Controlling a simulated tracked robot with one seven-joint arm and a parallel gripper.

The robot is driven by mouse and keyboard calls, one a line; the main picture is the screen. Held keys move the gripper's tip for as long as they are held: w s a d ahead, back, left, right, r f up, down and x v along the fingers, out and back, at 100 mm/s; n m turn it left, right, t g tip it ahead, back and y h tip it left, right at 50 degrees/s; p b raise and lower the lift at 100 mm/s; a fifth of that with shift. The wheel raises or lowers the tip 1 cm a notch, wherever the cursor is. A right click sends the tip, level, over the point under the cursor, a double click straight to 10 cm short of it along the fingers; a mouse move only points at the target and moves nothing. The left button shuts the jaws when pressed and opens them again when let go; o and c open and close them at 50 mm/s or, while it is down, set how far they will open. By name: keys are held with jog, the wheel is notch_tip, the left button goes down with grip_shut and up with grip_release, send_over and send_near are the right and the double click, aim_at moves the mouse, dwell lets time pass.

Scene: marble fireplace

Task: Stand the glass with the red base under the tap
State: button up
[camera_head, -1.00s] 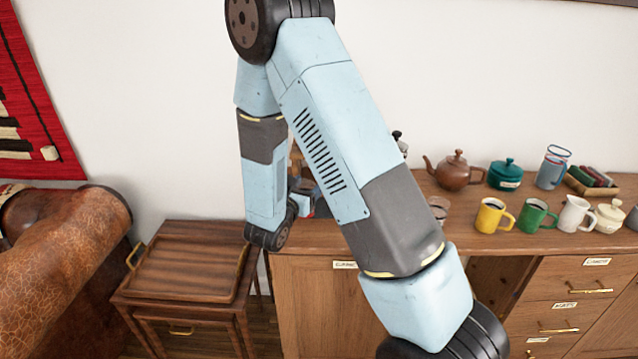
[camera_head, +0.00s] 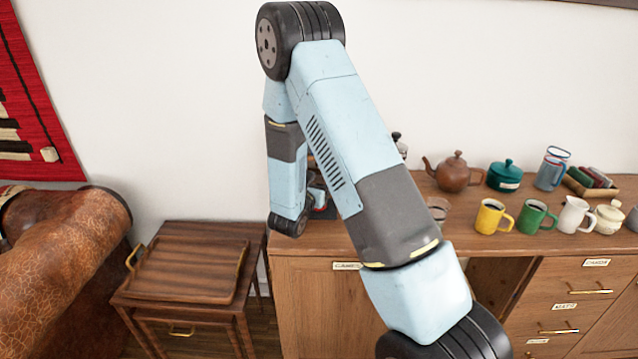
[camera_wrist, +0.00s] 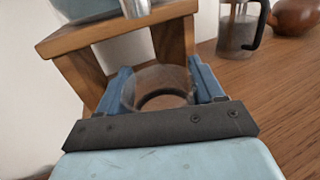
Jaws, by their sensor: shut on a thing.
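In the wrist view my gripper (camera_wrist: 158,72) is shut on a clear glass (camera_wrist: 157,82), with one blue finger on each side. A brownish ring shows through the glass; I cannot tell the colour of its base. A metal tap (camera_wrist: 135,6) shows at the top edge, in front of a wooden stand (camera_wrist: 172,42) and ahead of the held glass. In the head view my arm hides most of the tap and stand area, and the held glass cannot be made out. Another small clear glass (camera_head: 438,210) stands on the cabinet top.
A glass press pot (camera_wrist: 238,32) stands right of the stand, with a brown teapot (camera_head: 454,172) beyond. A green pot (camera_head: 505,176), yellow mug (camera_head: 490,216), green mug (camera_head: 534,215) and white jug (camera_head: 573,214) fill the cabinet's right. A lower table (camera_head: 190,268) stands left.

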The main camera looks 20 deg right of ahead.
jog(key=shift+f, duration=0.1)
jog(key=o, duration=1.5)
jog(key=shift+o, duration=0.2)
